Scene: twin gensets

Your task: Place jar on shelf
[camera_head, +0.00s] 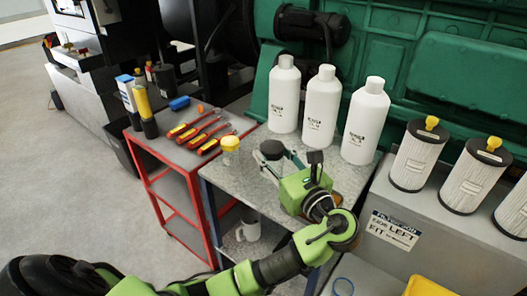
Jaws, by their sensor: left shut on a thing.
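My left gripper (284,156) is over the grey speckled table top (258,141), its arm coming up from the lower left. It is shut on a small jar with a dark lid (271,148). The jar's body is mostly hidden by the gripper, and I cannot tell if it touches the top. A small jar with a yellow lid (231,150) stands to the left of the gripper. Below the table top is a lower shelf (236,252) with a white mug (249,226) on it. My right gripper is not in view.
Three white bottles (321,108) stand along the table's back. Ribbed filters (420,155) stand on the grey unit at right. A red cart (186,158) with screwdrivers and bottles is at left. A yellow bin (426,287) shows at the bottom right. Green machinery (408,52) closes off the back.

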